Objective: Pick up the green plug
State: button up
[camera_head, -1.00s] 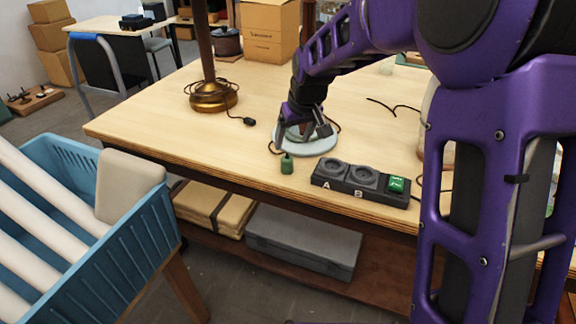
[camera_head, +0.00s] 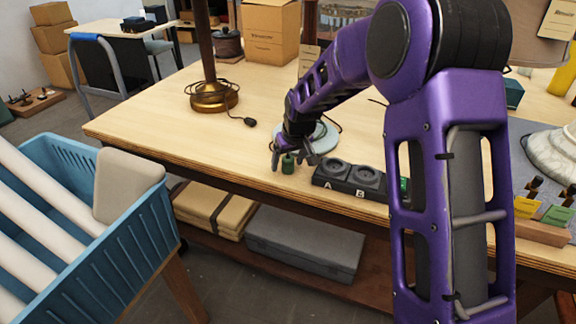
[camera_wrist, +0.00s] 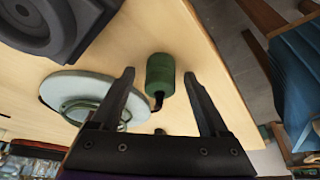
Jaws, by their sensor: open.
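The green plug (camera_head: 288,164) lies on the table near its front edge, left of the black socket block. In the wrist view the green plug (camera_wrist: 160,74) shows between and beyond my two fingertips, with a short dark cord end toward the gripper. My gripper (camera_head: 291,160) is open above and around the plug in the head view. In the wrist view my gripper (camera_wrist: 158,76) has its fingers spread on either side, and I see no contact with the plug.
The black socket block (camera_head: 349,180), marked A and B, stands close right of the plug. A pale round base (camera_head: 325,137) lies behind the gripper. A brass lamp base (camera_head: 213,97) stands farther left. A blue crate (camera_head: 130,247) stands off the table at left.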

grip_shut()
dwell(0.3)
